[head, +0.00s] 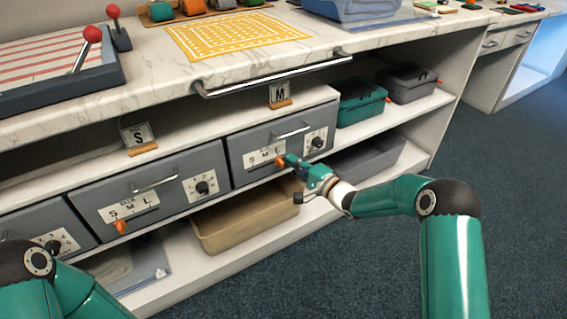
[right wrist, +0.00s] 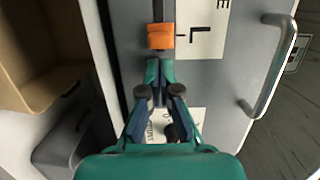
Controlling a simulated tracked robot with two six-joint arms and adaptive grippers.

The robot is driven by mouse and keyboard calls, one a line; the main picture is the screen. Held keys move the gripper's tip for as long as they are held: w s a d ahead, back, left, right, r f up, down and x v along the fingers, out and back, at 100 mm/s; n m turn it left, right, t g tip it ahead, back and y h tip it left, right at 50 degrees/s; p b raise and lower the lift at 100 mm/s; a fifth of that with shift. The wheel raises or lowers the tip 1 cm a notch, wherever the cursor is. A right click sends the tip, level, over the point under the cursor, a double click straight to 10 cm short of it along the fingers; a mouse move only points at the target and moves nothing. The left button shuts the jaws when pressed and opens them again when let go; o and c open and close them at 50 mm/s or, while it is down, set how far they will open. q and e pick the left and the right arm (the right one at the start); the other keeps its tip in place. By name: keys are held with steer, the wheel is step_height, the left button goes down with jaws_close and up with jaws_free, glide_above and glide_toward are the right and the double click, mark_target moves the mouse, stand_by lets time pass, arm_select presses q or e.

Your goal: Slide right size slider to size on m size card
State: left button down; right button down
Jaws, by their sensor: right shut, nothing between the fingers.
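The right drawer has a size label (head: 264,155) reading S M L. Its orange size slider (head: 280,161) sits below the L, and it also shows beside the L in the right wrist view (right wrist: 160,37). The M size card (head: 279,94) stands on the shelf above this drawer. My right gripper (head: 289,159) is shut and empty, just beyond the slider on its L side. In the right wrist view its fingertips (right wrist: 160,66) point at the slider; I cannot tell whether they touch it. My left gripper is not in view.
The left drawer has its own orange slider (head: 120,226) under S, with an S card (head: 138,137) above. Drawer handles (head: 292,131) and a black knob (head: 317,142) stick out nearby. A tan bin (head: 240,228) sits below. The countertop overhangs above.

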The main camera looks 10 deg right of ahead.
steer(key=shift+a, duration=0.1)
stand_by(0.6)
steer(key=shift+s+a, duration=0.25)
steer(key=shift+a, duration=0.4)
steer(key=shift+s+a, duration=0.25)
steer(key=shift+a, duration=0.35)
steer(key=shift+s+a, duration=0.25)
steer(key=shift+a, duration=0.4)
steer(key=shift+w+d, duration=0.25)
steer(key=shift+d, duration=0.55)
steer(key=p, duration=0.1)
glide_toward(282, 167)
steer(key=shift+s+a, duration=0.1)
steer(key=shift+a, duration=0.1)
